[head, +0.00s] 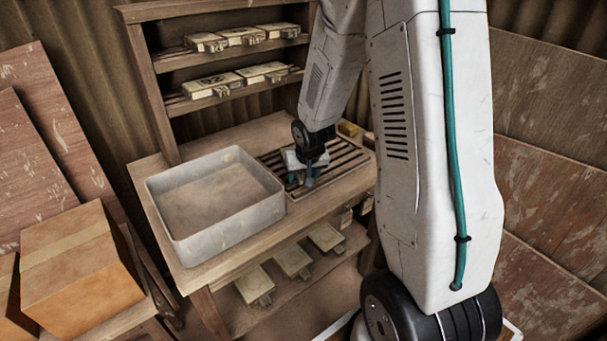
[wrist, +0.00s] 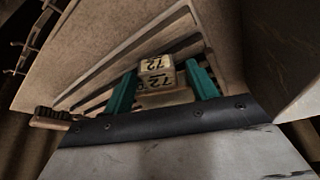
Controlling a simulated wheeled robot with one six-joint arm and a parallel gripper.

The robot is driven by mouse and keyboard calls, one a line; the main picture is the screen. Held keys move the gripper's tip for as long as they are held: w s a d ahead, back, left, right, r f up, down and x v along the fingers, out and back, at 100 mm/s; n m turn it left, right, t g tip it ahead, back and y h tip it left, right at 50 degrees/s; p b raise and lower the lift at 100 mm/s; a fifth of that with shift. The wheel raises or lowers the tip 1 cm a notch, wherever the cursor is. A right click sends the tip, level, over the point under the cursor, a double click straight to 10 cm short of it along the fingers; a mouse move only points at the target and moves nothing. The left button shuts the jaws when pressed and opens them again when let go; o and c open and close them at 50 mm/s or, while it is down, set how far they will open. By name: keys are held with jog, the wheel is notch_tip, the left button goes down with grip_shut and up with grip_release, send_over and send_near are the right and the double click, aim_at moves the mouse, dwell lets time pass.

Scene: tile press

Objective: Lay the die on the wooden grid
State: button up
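The die is a small pale block (wrist: 157,73) marked "72", seen in the wrist view between the teal fingers of my gripper (wrist: 163,82). The left finger is very close to it, and a gap shows between its upper part and the right finger. The slatted wooden grid (wrist: 185,22) shows behind and around it. In the head view my gripper (head: 303,180) points down low over the grid (head: 345,156), on the bench right of the tub. The die cannot be made out there. Whether it rests on the slats is hard to tell.
A grey tub (head: 185,228) stands on the bench (head: 160,190) close left of the grid. Small yellowish pieces (head: 348,129) lie behind the grid. Shelves above hold several pale boxes (head: 240,37), and more lie on the lower shelf. A cardboard box (head: 80,270) stands at left.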

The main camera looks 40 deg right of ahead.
jog(key=v, duration=1.2)
jog(key=s+a+r+n+g, duration=0.1)
jog(key=s+a+r, duration=0.3)
jog(key=s, duration=0.4)
jog(key=s+a+r+n+g+y, duration=0.1)
jog(key=s+a+r, duration=0.3)
jog(key=s, duration=0.4)
jog(key=s+a+r+n+g, duration=0.1)
jog(key=s+a+r+n, duration=0.1)
jog(key=s+a+r, duration=0.3)
jog(key=s, duration=0.3)
jog(key=shift+s+a+y, duration=0.3)
jog(key=shift+s+a, duration=0.1)
